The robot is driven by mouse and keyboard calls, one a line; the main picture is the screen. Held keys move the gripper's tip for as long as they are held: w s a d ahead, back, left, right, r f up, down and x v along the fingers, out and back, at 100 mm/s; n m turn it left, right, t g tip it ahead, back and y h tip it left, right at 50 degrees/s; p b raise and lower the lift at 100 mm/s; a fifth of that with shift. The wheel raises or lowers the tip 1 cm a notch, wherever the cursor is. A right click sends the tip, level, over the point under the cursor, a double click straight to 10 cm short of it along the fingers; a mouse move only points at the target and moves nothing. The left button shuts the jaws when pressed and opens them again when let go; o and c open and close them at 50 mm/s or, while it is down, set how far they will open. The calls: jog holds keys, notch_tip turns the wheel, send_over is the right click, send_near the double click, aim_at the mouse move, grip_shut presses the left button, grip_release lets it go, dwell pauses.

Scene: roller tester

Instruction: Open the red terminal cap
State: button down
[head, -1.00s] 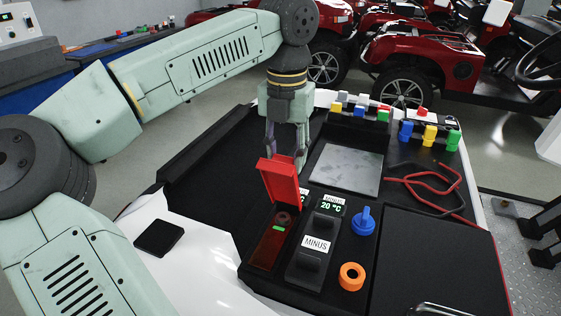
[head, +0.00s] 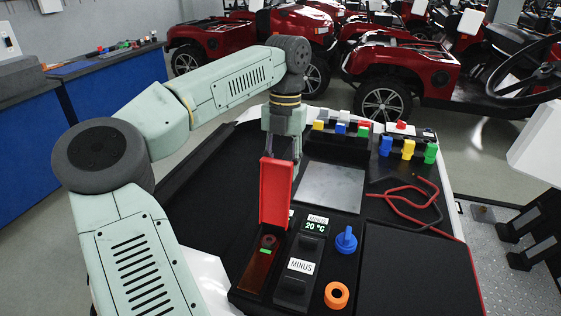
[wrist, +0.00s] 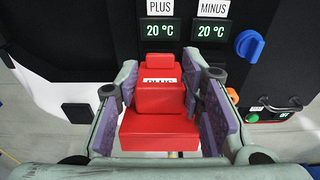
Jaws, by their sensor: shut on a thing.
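The red terminal cap (head: 276,193) stands raised, close to upright, at the far end of the plus terminal (head: 260,265). The uncovered terminal shows a dark bolt and a small green light. In the wrist view the red cap (wrist: 160,98) sits between my two fingers, its PLUS label partly visible. My gripper (wrist: 162,85) is shut on the cap. In the head view my gripper (head: 283,150) is behind the cap, which hides its fingertips.
The black MINUS cap (head: 297,272) is closed beside the plus terminal. A blue knob (head: 346,240) and an orange ring (head: 337,295) stand to its right. A grey plate (head: 330,187), red and black cables (head: 408,205) and coloured blocks lie beyond.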

jog(key=shift+f, duration=0.15)
jog(key=c, duration=1.5)
grip_release()
jog(key=shift+o, duration=1.4)
jog(key=shift+w+d, duration=0.1)
jog(key=shift+o, duration=0.9)
notch_tip(320, 180, up, 12)
jog(key=w, duration=0.1)
jog(key=shift+w+d, duration=0.2)
jog(key=shift+s+f, duration=0.1)
